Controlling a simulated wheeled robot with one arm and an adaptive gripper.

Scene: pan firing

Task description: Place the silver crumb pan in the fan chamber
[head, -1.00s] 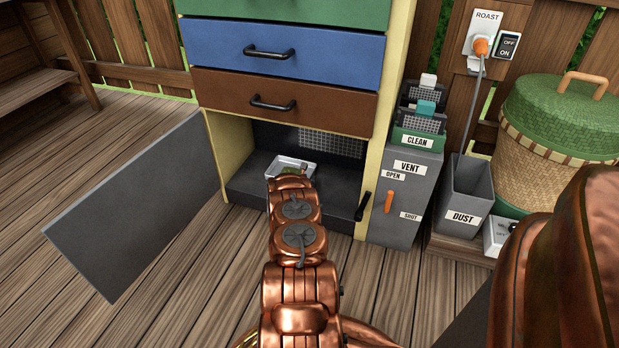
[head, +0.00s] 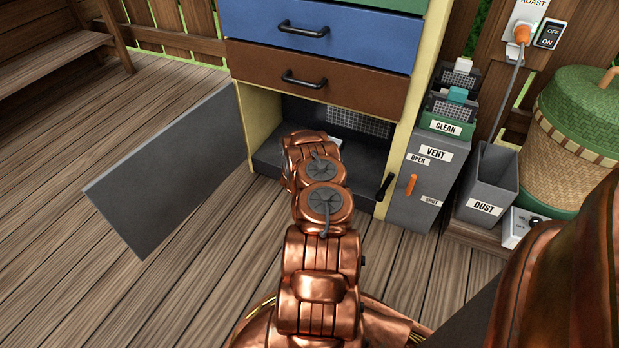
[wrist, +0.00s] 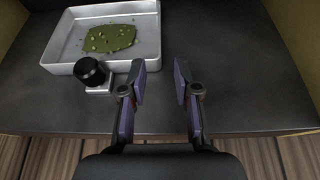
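The silver crumb pan (wrist: 150,30) sits on the dark floor of the fan chamber (wrist: 235,60), at the upper left of the wrist view. A green patch with pale bits (wrist: 110,38) lies in it. Its black knob handle (wrist: 90,72) on a small silver bracket points toward me. My gripper (wrist: 160,82) is open and empty, with its fingers to the right of the knob; the left finger appears close to the bracket. In the head view my arm hides the gripper and nearly all of the pan; only a pale sliver (head: 336,141) shows.
The chamber's grey door (head: 165,175) stands open to the left. A brown drawer (head: 300,85) is above the opening. To the right are the vent box with its orange lever (head: 411,184), the dust bin (head: 488,185) and a basket (head: 570,140). The deck in front is clear.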

